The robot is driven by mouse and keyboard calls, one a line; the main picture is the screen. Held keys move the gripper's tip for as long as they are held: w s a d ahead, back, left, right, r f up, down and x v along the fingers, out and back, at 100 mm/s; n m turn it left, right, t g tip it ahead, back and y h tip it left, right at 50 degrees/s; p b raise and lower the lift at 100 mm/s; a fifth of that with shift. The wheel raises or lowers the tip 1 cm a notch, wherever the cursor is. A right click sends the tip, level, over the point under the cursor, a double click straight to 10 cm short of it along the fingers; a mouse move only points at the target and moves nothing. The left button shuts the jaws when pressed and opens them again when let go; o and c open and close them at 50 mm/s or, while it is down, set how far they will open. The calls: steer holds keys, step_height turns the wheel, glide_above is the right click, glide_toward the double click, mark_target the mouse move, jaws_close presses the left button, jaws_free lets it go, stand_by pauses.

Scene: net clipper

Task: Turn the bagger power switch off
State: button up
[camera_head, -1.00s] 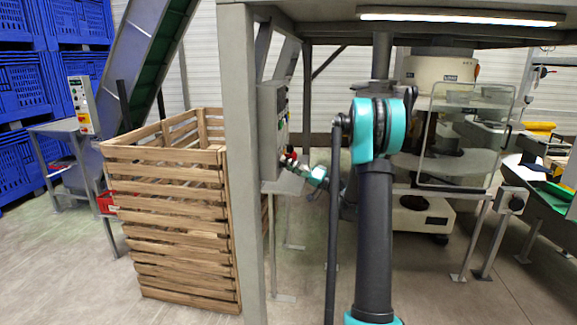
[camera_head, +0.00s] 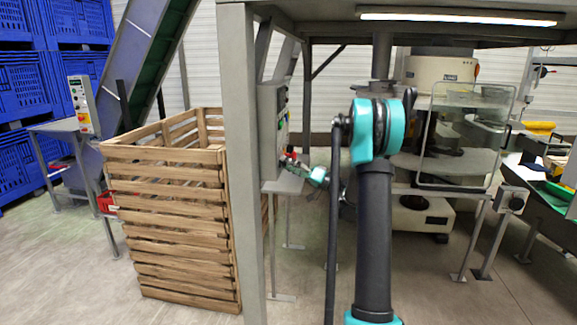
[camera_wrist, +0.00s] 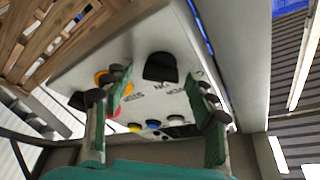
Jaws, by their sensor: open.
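The grey control box (camera_head: 272,125) is fixed beside the upright post in the head view. In the wrist view its pale panel (camera_wrist: 95,58) appears tilted and upside down. A black rotary knob (camera_wrist: 160,67) with small lettering beside it sits on the panel; the print is only partly readable. My gripper (camera_wrist: 162,92) is open, with its teal, dark-tipped fingers spread to either side of the knob in the picture. Whether they touch it I cannot tell. In the head view my gripper (camera_head: 294,164) is at the box's lower front, small and partly unclear.
An orange-ringed control (camera_wrist: 101,78) and yellow, blue and white buttons (camera_wrist: 153,124) lie close to the fingers. A wooden slatted crate (camera_head: 180,220) stands left of the post (camera_head: 242,200). A machine with a clear guard (camera_head: 465,135) stands to the right.

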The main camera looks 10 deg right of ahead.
steer(key=shift+d, duration=0.1)
steer(key=v, duration=1.2)
